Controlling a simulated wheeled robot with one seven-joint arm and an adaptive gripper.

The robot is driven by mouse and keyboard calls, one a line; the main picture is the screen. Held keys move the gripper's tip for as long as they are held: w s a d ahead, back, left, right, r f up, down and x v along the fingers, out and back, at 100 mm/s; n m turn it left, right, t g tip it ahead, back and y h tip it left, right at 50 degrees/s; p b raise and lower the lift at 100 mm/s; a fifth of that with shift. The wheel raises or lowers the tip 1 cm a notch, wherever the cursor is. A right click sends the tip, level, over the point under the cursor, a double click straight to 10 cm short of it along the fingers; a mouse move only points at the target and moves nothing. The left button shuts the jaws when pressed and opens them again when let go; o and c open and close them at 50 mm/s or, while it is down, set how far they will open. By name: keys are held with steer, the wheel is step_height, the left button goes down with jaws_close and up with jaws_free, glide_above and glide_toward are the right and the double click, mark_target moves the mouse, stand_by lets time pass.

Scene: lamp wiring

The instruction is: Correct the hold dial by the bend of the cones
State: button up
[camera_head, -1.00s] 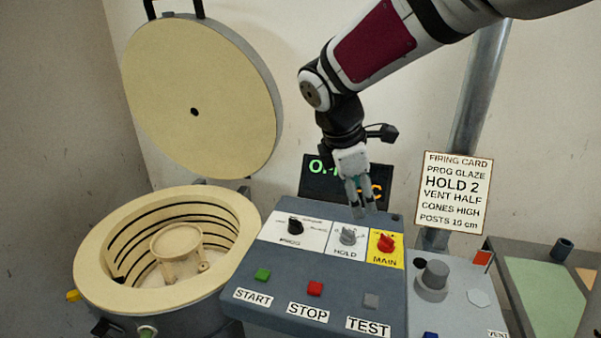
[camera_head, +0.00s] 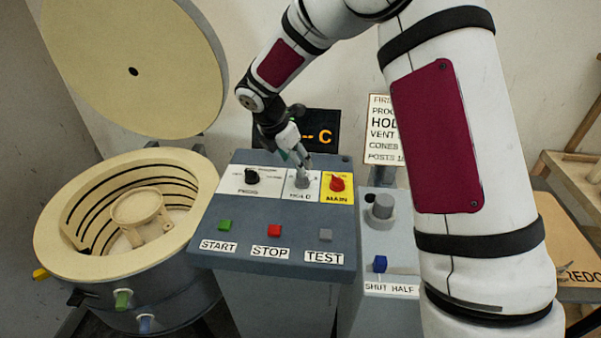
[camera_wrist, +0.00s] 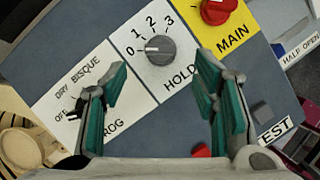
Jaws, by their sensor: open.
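The grey hold dial (camera_wrist: 160,50) sits on a white plate in the wrist view. Its white mark points left, towards the 0 of its 0 to 3 scale. In the head view the hold dial (camera_head: 302,180) is partly covered by my gripper (camera_head: 302,160). My gripper also shows in the wrist view (camera_wrist: 161,70), open and empty, with its green-padded fingers apart on either side of the dial. I cannot tell whether they touch it. The open kiln (camera_head: 60,232) holds a small round shelf (camera_head: 136,206) on posts. I can make out no cones.
The black prog dial (camera_head: 252,177) is left of the hold dial and the red main dial (camera_head: 337,184) right. Start, stop and test buttons lie in front. The firing card (camera_head: 382,130) is partly hidden by my arm. A display (camera_head: 322,132) stands behind the panel.

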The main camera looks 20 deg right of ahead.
mark_target(300, 180)
steer(key=x, duration=0.6)
steer(key=shift+d+f+p, duration=0.1)
steer(key=shift+f+p, duration=0.2)
steer(key=shift+p, duration=0.05)
steer(key=c, duration=1.2)
